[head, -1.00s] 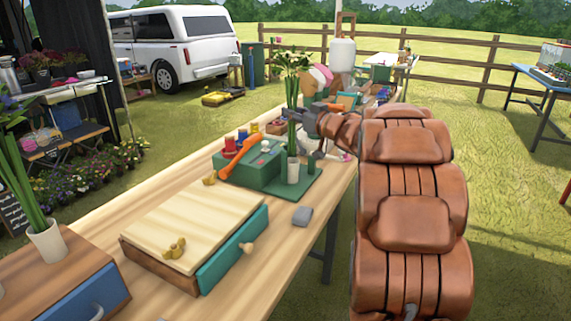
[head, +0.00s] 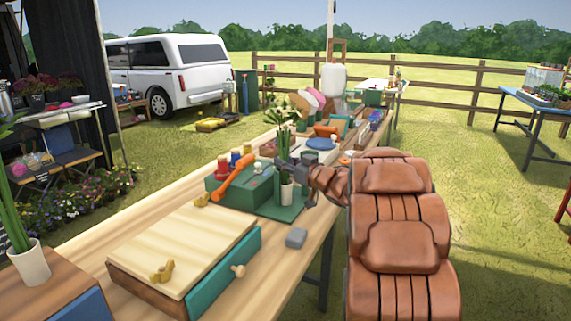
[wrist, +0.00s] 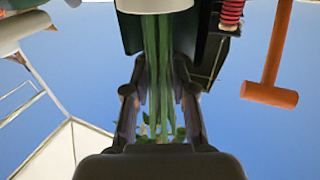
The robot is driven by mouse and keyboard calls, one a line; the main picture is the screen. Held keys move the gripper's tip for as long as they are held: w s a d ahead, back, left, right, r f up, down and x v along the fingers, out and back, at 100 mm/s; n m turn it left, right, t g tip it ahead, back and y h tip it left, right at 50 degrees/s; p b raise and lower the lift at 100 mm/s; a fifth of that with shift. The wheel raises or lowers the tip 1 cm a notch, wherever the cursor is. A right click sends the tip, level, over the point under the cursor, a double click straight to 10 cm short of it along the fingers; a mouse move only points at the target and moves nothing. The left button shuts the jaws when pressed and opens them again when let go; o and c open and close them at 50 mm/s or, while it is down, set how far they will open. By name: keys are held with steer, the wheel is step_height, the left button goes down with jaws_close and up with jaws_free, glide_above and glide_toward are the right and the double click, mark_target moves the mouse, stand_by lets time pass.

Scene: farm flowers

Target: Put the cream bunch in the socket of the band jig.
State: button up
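The cream bunch (head: 285,135) is upright, with pale blooms above and long green stems below. Its stems (wrist: 158,60) also show in the wrist view, between my fingers. My gripper (head: 292,160) is shut on the stems. The lower stem ends run into the white cup-shaped socket (head: 287,192) and are hidden there. The socket's rim (wrist: 155,8) shows at the top of the wrist view. The band jig (head: 240,192) is a green block and base plate with coloured spools and an orange mallet-shaped piece.
A wooden box with a teal drawer (head: 200,240) stands in front of the jig. A grey block (head: 297,238) lies at the table's right edge. A white vase of green stems (head: 30,262) is at left. Several goods crowd the table beyond.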

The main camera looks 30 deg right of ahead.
steer(key=o, duration=0.4)
steer(key=shift+c, duration=0.2)
steer(key=s+d+p, duration=0.1)
steer(key=s, duration=1.1)
steer(key=shift+d, duration=0.4)
